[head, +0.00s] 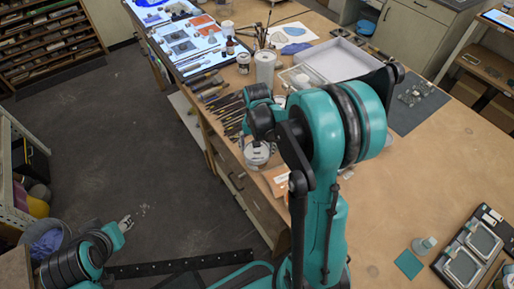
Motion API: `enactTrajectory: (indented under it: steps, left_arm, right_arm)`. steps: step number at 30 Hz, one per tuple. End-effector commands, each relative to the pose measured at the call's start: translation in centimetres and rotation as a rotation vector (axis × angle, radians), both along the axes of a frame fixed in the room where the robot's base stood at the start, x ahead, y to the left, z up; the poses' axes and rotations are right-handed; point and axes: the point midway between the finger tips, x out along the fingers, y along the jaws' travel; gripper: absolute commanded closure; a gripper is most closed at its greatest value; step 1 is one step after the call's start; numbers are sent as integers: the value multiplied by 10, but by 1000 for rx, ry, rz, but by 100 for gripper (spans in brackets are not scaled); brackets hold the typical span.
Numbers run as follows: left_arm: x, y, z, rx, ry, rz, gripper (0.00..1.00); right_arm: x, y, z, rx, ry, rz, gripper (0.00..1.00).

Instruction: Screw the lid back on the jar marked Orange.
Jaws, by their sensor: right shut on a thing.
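My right arm rises through the middle of the head view and bends down to the left over the workbench. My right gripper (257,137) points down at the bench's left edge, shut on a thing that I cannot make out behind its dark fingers. A wide, pale jar (257,157) stands right under it; whether they touch is unclear. No label reading Orange can be read, and I cannot make out a separate lid. My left gripper (126,222) is low at the left, over the floor and away from the bench; its fingers are too small to judge.
Brushes and tools (228,112) lie left of the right gripper. A white cylinder (265,66), a small jar (243,63) and a brown bottle (230,46) stand behind it. A white tray (340,60) lies further back. The bench's right middle is clear.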

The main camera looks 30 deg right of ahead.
Motion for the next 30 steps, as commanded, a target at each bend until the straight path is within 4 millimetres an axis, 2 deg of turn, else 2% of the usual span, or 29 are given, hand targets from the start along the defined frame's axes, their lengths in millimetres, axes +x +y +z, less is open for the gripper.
enactTrajectory:
  steps: [7,16,26,30]
  left_arm:
    - [0,0,-2,0,0,0,60]
    - [0,0,-10,0,0,0,60]
    - [0,0,-9,0,0,0,60]
    - [0,0,-12,0,0,0,60]
  right_arm:
    - [0,0,-1,0,0,-26,40]
    - [-1,-1,-2,0,0,-406,40]
    - [-1,-1,-1,1,1,-454,40]
    - [-1,-1,-2,0,0,-565,40]
